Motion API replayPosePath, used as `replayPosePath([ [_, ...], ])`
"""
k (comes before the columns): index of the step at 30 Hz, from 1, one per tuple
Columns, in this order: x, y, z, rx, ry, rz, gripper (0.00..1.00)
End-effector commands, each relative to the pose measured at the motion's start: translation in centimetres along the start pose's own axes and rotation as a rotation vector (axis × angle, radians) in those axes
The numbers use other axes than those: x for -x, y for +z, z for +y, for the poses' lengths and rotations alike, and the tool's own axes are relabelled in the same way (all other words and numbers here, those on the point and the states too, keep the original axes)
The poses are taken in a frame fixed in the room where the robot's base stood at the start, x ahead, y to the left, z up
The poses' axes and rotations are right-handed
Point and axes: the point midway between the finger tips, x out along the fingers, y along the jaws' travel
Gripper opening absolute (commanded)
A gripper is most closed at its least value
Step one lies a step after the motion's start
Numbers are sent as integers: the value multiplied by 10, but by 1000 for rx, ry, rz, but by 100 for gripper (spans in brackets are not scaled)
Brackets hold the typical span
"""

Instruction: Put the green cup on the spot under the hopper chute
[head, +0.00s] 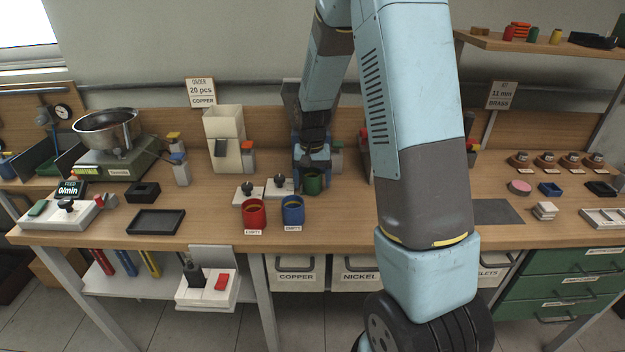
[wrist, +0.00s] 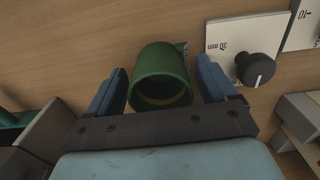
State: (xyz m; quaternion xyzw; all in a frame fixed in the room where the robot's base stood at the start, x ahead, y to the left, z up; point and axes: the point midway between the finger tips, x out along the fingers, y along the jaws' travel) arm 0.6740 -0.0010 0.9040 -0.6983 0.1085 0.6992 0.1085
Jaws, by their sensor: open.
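The green cup (head: 313,186) stands on the bench, partly hidden by my gripper (head: 312,172) in the head view. In the wrist view the green cup (wrist: 160,78) lies between the two blue fingers of my gripper (wrist: 161,70). The fingers are open on either side of it, with a visible gap on each side. A cream hopper (head: 223,122) stands left of the cup at the back of the bench. I cannot make out a marked spot under its chute.
A red cup (head: 254,213) and a blue cup (head: 292,209) stand at the front, left of the green cup. Two white plates with black knobs, one the left knob plate (head: 247,191), lie between the cups and hopper. A black tray (head: 156,222) is farther left.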

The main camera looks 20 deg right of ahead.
Motion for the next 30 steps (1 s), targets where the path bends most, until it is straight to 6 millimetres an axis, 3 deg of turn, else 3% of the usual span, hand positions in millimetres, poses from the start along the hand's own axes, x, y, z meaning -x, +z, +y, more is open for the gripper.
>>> replayPosePath([
  [8, 21, -1, -1, 1, -1, 4, 85],
  [21, 101, 0, -1, 0, -1, 3, 85],
  [30, 126, 3, 0, 4, -3, 6, 85],
])
